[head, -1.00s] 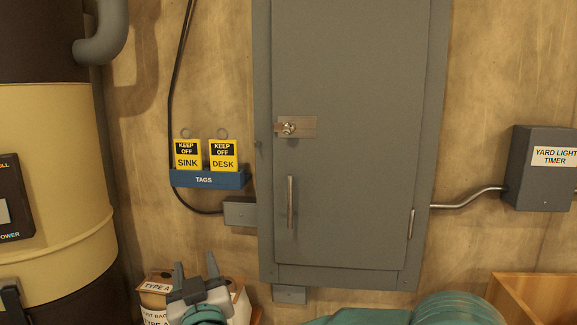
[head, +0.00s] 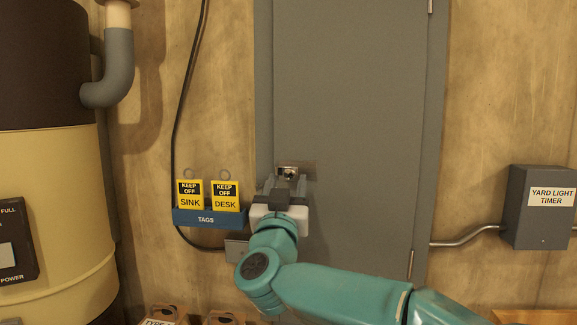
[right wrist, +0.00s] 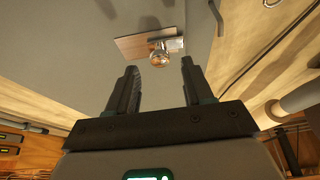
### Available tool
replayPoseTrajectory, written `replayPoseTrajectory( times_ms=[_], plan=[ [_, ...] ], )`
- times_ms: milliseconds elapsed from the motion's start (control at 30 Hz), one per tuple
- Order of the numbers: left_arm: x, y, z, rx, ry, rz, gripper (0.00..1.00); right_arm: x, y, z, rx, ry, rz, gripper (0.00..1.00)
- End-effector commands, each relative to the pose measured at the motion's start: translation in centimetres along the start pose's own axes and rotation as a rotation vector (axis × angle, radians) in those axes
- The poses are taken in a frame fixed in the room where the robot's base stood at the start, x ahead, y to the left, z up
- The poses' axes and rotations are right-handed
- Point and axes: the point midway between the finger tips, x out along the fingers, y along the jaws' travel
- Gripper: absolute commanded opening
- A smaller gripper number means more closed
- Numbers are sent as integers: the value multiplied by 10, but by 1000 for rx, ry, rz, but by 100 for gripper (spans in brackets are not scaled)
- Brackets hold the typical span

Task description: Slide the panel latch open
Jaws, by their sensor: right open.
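The grey panel door (head: 350,110) is closed in its frame on the wall. Its latch (head: 289,170), a small metal plate with a round knob, shows just above my right gripper (head: 286,186) in the head view, partly hidden by it. In the right wrist view the latch knob (right wrist: 160,57) and its brownish plate (right wrist: 130,47) lie beyond the open fingers of my right gripper (right wrist: 158,78). The knob is roughly centred between the fingers' directions, and a gap shows before it. The fingers are empty. My left gripper is not in view.
A blue tag rack (head: 205,218) with yellow SINK (head: 190,195) and DESK (head: 225,196) tags hangs left of the door. A large tan tank (head: 50,160) stands at the left.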

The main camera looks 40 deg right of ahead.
Motion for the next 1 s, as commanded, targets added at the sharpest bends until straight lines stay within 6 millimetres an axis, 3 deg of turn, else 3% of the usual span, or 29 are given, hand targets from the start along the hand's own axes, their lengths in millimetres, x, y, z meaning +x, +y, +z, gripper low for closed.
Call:
replayPoseTrajectory(
  times_ms=[200, 533, 567, 700, 867, 1000],
  plan=[
    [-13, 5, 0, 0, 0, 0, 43, 28, 0, -1, -1, -1, 0, 51],
    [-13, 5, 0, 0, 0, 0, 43, 32, 0, 1, -1, 0, -1, 51],
    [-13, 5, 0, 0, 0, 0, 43, 32, 0, 1, -1, 0, -1, 48],
    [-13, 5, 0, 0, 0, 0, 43, 32, 0, 1, 0, 0, -1, 2],
    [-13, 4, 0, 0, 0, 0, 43, 32, 0, 1, 0, 0, -1, 0],
    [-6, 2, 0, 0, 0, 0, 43, 31, 14, 2, 0, 1, 2, 0]
  ],
)
